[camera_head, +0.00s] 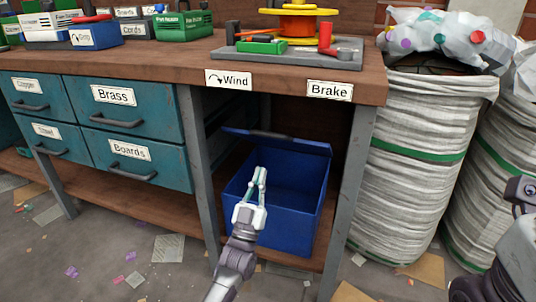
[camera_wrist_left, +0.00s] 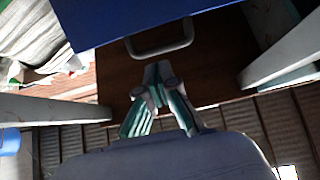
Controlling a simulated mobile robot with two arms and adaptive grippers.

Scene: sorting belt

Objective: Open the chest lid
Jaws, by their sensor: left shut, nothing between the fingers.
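The blue chest (camera_head: 274,222) stands under the workbench on the low shelf, and part of its inside shows. Its lid (camera_head: 283,144) is tilted up at the back, with a dark handle on its upper edge. In the left wrist view the blue lid (camera_wrist_left: 140,15) fills the top, with its grey handle (camera_wrist_left: 163,46) just beyond my fingertips. My left gripper (camera_head: 261,172) is shut and empty, in front of the chest opening and below the lid. It also shows in the left wrist view (camera_wrist_left: 157,72), apart from the handle. My right gripper is not in view.
The workbench (camera_head: 150,62) is above the chest, with a grey leg (camera_head: 200,165) and another leg (camera_head: 347,185) on either side. Teal drawers (camera_head: 130,160) are at the left. Stuffed sacks (camera_head: 415,150) stand at the right. Scraps litter the floor.

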